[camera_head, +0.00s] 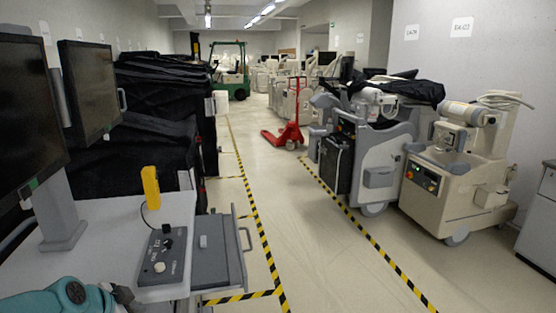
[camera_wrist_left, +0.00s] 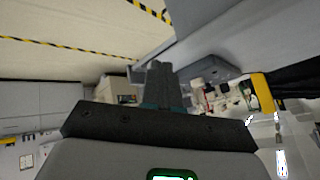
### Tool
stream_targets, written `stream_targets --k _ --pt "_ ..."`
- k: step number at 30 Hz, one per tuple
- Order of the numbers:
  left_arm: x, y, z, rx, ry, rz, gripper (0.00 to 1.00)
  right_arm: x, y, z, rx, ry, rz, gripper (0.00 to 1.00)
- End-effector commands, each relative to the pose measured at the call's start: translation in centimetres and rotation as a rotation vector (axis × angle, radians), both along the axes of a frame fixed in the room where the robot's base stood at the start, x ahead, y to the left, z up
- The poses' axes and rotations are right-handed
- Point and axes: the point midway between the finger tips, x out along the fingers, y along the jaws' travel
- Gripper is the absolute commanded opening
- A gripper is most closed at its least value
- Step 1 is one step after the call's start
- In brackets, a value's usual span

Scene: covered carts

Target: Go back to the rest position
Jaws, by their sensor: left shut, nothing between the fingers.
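My left arm comes in at the bottom left of the head view, with a teal link and the dark left gripper (camera_head: 124,297) at the bottom edge. In the left wrist view the fingers of this gripper (camera_wrist_left: 160,72) are together, with nothing seen between them. In the head view it is in front of the grey cart top (camera_head: 108,220), below the control box (camera_head: 166,252); whether it touches the cart I cannot tell. My right gripper is in neither view.
A yellow handheld unit (camera_head: 151,187) stands by the control box. Two monitors rise at the left, one a dark screen (camera_head: 90,90). A grey drawer (camera_head: 217,250) juts out toward the aisle. The taped aisle floor (camera_head: 310,240) is clear; a red pallet jack (camera_head: 290,130) stands farther back.

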Motion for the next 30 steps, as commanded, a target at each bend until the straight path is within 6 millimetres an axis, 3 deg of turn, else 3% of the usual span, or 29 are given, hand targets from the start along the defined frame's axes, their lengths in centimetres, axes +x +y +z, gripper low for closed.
stream_targets --k 5,10,15,18,21,24,30 --pt "-1.4 -2.9 -6.4 -0.096 0.113 0.087 0.0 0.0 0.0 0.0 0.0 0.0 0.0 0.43" --pt "-5.0 -7.2 -14.3 -0.213 0.27 0.217 0.0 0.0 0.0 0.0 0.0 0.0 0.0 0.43" --pt "-13.2 -13.4 -23.5 -0.352 0.503 0.431 0.0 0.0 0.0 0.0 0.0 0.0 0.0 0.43" --pt "-18.8 -16.4 -27.1 -0.413 0.632 0.565 0.0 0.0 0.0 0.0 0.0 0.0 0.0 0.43" --pt "-23.6 -18.6 -29.0 -0.454 0.732 0.678 0.0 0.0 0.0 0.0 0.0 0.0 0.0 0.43" --pt "-26.7 -19.8 -29.8 -0.478 0.795 0.754 0.0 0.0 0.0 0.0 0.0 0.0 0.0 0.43" --pt "-28.4 -20.4 -30.1 -0.493 0.828 0.805 0.0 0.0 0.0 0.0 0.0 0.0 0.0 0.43"
